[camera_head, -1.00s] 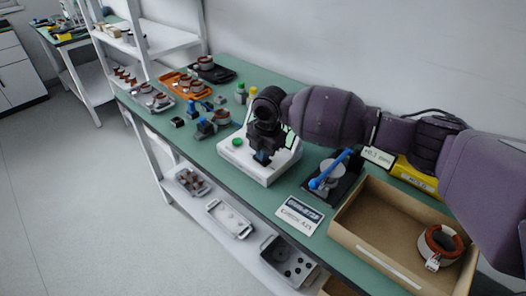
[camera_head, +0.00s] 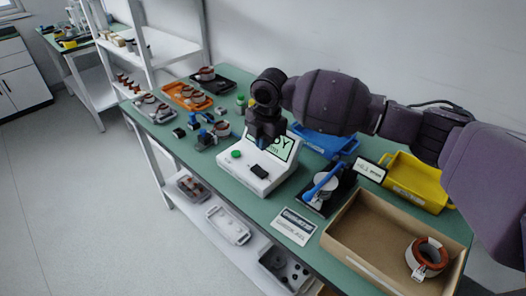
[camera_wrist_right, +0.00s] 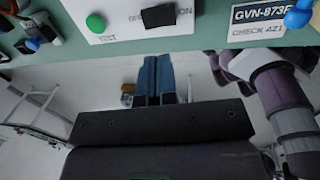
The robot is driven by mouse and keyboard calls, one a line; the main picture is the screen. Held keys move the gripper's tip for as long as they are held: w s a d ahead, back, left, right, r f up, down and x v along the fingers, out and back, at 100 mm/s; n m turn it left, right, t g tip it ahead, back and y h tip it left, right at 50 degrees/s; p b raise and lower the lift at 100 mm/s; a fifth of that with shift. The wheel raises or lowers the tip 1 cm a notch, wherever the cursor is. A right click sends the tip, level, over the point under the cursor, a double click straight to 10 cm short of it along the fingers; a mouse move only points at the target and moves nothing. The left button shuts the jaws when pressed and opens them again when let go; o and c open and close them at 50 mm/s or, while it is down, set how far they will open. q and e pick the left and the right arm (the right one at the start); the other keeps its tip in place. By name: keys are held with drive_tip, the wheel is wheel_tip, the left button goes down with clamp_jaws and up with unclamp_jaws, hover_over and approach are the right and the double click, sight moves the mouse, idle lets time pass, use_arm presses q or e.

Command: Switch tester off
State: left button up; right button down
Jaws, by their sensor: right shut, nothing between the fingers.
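The tester is a white box (camera_head: 232,167) on the green bench, with a green round button (camera_head: 236,154), a black rocker switch (camera_head: 258,171) and a lit green screen (camera_head: 283,148) partly hidden by my arm. My right gripper (camera_head: 263,143) is above the tester, in front of the screen, pointing down, shut and empty. In the right wrist view the shut blue fingers (camera_wrist_right: 159,80) are near the tester's front edge, with the black switch (camera_wrist_right: 158,15) and the green button (camera_wrist_right: 96,23) at the top. My left gripper is not in view.
A black fixture with a blue lever (camera_head: 322,182) stands right of the tester. A cardboard box (camera_head: 345,232) holds a copper-wound stator (camera_head: 427,256). Blue (camera_head: 325,141) and yellow (camera_head: 418,181) bins stand behind. Small parts and trays crowd the bench left of the tester.

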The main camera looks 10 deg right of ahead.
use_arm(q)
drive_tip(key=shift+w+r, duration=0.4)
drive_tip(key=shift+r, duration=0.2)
use_arm(e)
drive_tip(key=r, duration=0.4)
drive_tip(key=shift+s+d+r, duration=0.15)
drive_tip(key=shift+s+d, duration=0.05)
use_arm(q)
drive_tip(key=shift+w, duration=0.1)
